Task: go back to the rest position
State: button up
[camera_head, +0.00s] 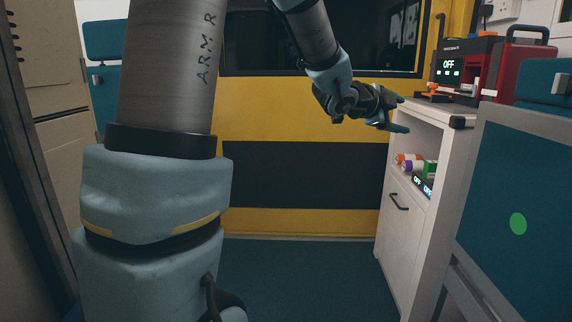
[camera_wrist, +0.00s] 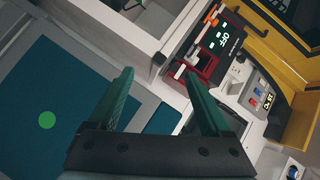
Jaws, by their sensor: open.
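My gripper (camera_head: 398,114) is held out in mid-air at the upper middle of the head view, just left of the white cabinet (camera_head: 396,238). In the wrist view its two green fingers (camera_wrist: 160,98) stand well apart, with nothing between them. The wrist view looks tilted toward the cabinet top. My arm crosses the left and upper middle of the head view.
A red device (camera_head: 482,66) with an "OFF" display stands on the cabinet top. Small bottles (camera_head: 410,162) sit in the open shelf. A blue panel (camera_head: 515,190) with a green dot fills the right. A yellow wall (camera_head: 300,110) closes the back; the floor (camera_head: 305,275) before it is clear.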

jog(key=a+f+n+y, duration=0.5)
jog(key=a+f+n, duration=0.15)
jog(key=a, duration=0.45)
jog(key=a+f+n+y, duration=0.4)
jog(key=a+f+n, duration=0.25)
jog(key=a, duration=0.35)
jog(key=s+a+f+n+g+y, duration=0.2)
jog(key=s+a+f+n+g, duration=0.25)
jog(key=s+a, duration=0.3)
jog(key=s+a+f+n+g+y, duration=0.1)
jog(key=s+a+f+n+g, duration=0.2)
jog(key=s+a+f+n, duration=0.45)
notch_tip(320, 180, up, 30)
jog(key=s+d+m+p, duration=0.1)
jog(key=m+p, duration=0.1)
jog(key=p, duration=2.5)
jog(key=shift+d+t+p, duration=0.25)
jog(key=shift+t+p, duration=0.05)
jog(key=shift+t, duration=0.05)
jog(key=shift+s+f, duration=0.1)
jog(key=shift+c, duration=0.4)
